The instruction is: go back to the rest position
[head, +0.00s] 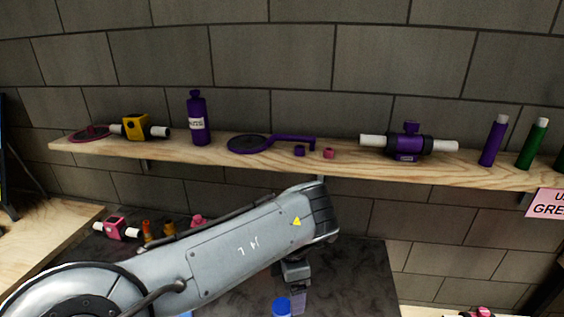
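My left arm comes in from the lower left and reaches across the dark worktop (362,285), below the wooden shelf. My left gripper (297,288) hangs under the arm's end, pointing down. Its fingers are small and partly hidden, so I cannot tell whether they are open or shut. A blue round thing (282,307) is close below it at the picture's bottom edge. I cannot tell whether they touch. My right gripper is not in view.
The wooden shelf (340,170) carries a purple bottle (198,120), a yellow valve body (136,127), a purple valve body (408,143) and purple and green tubes (533,145). Small parts, including a pink one (116,227), lie behind my arm. Bare worktop shows right of the gripper.

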